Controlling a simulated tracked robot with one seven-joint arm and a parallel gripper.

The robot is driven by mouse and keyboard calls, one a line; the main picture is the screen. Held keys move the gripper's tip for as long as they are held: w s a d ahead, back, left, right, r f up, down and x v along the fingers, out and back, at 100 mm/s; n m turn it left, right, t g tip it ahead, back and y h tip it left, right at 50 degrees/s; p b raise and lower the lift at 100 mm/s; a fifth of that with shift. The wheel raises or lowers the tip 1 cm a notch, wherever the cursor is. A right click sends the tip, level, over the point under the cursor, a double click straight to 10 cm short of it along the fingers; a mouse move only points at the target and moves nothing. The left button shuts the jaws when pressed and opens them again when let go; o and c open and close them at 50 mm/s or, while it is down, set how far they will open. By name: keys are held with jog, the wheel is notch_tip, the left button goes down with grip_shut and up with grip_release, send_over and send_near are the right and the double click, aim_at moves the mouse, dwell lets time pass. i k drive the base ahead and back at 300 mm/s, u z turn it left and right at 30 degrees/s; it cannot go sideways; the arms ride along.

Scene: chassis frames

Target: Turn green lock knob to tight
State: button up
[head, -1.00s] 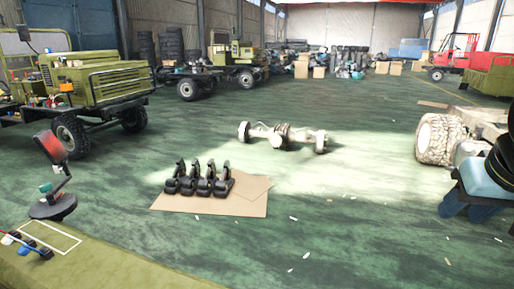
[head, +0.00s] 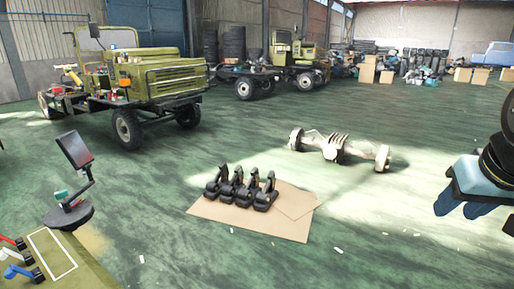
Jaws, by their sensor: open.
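A small green knob (head: 61,195) shows at the left, low on the jointed arm of a stand (head: 72,214) with a round dark base. A dark tilted panel (head: 75,150) tops this stand. The knob is too small to tell how tight it is. My gripper (head: 462,210) is at the right edge, with blue fingers pointing down and apart, and looks empty. It is far across the picture from the knob and touches nothing that I can see.
An olive surface (head: 95,284) with a white outline and red, white and blue levers (head: 20,262) is at the lower left. Black pedal-like parts (head: 240,187) lie on cardboard (head: 275,228). An axle (head: 338,149) and an olive truck (head: 160,82) stand beyond. Green floor between is mostly clear.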

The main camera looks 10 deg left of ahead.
aim_at(62, 195)
jog(key=u, duration=0.35)
jog(key=i, duration=1.05)
jog(key=u, duration=1.1)
jog(key=i, duration=1)
jog(key=u, duration=0.35)
jog(key=k, duration=0.85)
jog(key=u, duration=0.15)
jog(key=i, duration=0.9)
jog(key=z, duration=0.05)
